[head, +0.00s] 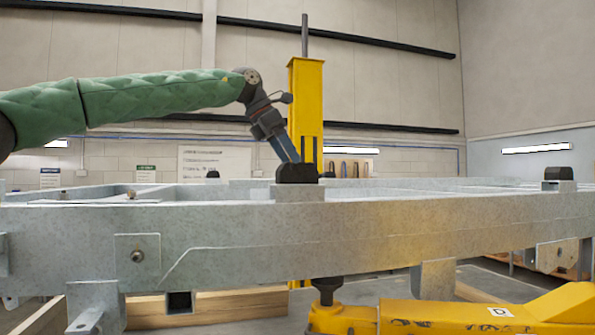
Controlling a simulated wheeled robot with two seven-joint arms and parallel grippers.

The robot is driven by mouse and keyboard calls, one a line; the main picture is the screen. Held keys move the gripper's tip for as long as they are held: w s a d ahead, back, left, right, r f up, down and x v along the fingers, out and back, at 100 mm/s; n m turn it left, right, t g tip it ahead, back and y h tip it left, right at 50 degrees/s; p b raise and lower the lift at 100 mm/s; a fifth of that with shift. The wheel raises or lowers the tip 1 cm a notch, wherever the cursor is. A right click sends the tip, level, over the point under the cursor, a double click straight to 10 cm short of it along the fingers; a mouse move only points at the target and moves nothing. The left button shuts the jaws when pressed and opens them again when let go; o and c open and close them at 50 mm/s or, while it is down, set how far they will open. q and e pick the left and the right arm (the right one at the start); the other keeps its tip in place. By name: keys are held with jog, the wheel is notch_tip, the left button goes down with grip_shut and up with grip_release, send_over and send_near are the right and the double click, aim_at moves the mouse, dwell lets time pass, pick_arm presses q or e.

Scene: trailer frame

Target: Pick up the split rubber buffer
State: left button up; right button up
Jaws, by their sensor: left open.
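A black rubber buffer (297,174) sits on top of the near rail of the galvanized trailer frame (420,222), near the middle of the head view. My left gripper (289,155) reaches down to it from the upper left, tilted, with its blue fingers open. The fingertips are just above or behind the buffer's top. I cannot tell whether they touch it. A second black buffer (558,173) sits on the frame at the right. A smaller dark one (213,174) shows farther back. No split is clear on any of them. My right gripper is not in view.
A yellow post (306,95) stands upright behind my left gripper. A yellow jack (430,316) with a black pad (327,289) is below the near rail. A bolt (131,194) sticks up on the frame at left. The air above the frame at right is clear.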

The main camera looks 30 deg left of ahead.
aim_at(300, 169)
pick_arm(q)
jog(key=shift+w+d+f+p, duration=0.75)
jog(key=shift+w+p, duration=0.1)
jog(key=shift+p, duration=0.35)
jog(key=shift+d+f+p, duration=0.2)
jog(key=shift+p, duration=0.15)
jog(key=shift+d+f, duration=0.15)
jog(key=shift+f, duration=0.3)
jog(key=shift+w+d+f+p, duration=0.1)
jog(key=shift+w+f+p, duration=0.05)
jog(key=shift+f+p, duration=0.2)
jog(key=shift+w+f, duration=0.3)
jog(key=shift+f, duration=0.05)
jog(key=shift+s+r, duration=0.1)
jog(key=shift+s, duration=0.05)
jog(key=c, duration=1.2)
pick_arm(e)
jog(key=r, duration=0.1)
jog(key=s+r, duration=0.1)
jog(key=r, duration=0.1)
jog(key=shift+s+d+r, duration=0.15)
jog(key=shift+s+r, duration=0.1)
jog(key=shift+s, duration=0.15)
